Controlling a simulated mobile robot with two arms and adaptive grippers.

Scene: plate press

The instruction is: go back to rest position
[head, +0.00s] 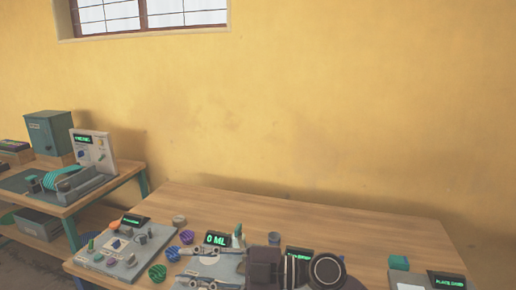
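My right gripper (182,267) is at the bottom centre of the head view, over the near part of the wooden table (350,222). My dark wrist is to the right of it, and it points left. Its two fingers look spread apart, with no held object visible between them. My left gripper is out of view. The wrist and gripper hide part of the equipment below them.
A grey control panel (113,262) with coloured knobs is on the table's left. A "0 ML" display (216,239) stands behind my gripper. A teal block (399,262) is at right. A side bench (128,170) carries a grey machine (95,150). The table's back is clear.

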